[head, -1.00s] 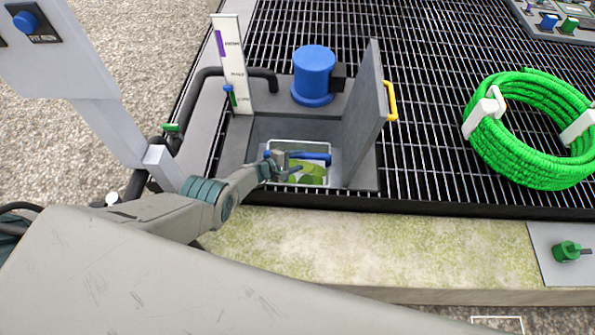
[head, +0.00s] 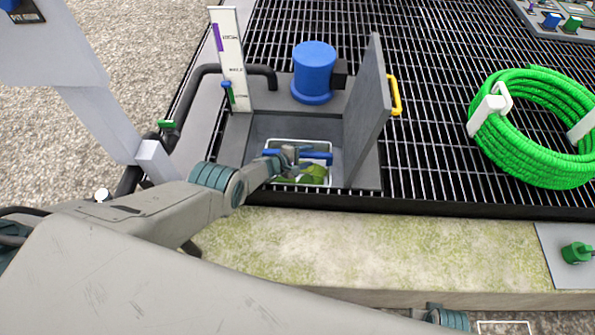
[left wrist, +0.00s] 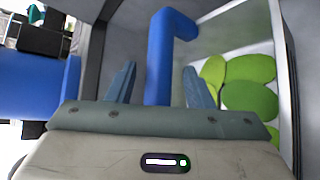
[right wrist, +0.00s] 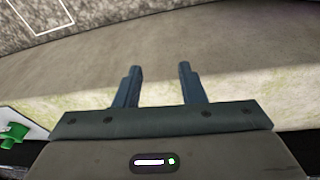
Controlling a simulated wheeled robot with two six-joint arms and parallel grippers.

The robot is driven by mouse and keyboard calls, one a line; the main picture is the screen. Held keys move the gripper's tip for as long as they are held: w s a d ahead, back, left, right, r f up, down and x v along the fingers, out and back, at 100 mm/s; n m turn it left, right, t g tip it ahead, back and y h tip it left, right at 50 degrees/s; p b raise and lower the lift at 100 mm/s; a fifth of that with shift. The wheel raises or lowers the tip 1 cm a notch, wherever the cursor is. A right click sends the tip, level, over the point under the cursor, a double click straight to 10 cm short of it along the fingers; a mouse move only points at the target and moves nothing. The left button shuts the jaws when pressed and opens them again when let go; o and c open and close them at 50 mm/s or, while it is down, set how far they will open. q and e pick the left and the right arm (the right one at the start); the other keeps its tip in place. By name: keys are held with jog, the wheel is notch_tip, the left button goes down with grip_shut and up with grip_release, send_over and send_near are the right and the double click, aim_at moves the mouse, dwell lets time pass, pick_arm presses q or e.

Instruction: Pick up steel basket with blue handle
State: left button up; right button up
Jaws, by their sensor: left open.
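The steel basket (head: 328,172) sits inside the open pit box, with green leaf-like pieces in it. Its blue handle (head: 318,158) spans the top. In the left wrist view the blue handle (left wrist: 160,75) runs between the two fingers of my left gripper (left wrist: 158,88), and the basket's rim (left wrist: 284,60) shows at right. The left gripper (head: 290,160) is open around the handle; whether it touches is unclear. My right gripper (right wrist: 158,85) is open and empty, above the pale ledge in the right wrist view.
The raised lid (head: 368,110) with a yellow handle (head: 395,95) stands at the box's right. A blue cylinder (head: 314,72) stands behind it and a white gauge board (head: 232,60) at left. A green hose coil (head: 530,125) lies on the grating at right.

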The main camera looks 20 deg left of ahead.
pick_arm(q)
jog(key=shift+w+d+f+b, duration=0.2)
jog(key=shift+w+d+b, duration=0.15)
jog(key=shift+w+b, duration=0.05)
pick_arm(e)
jog(key=r, duration=0.3)
jog(key=shift+w+a+r, duration=0.15)
jog(key=shift+w+r, duration=0.2)
jog(key=shift+r, duration=0.05)
pick_arm(q)
jog(key=shift+c, duration=0.5)
grip_shut()
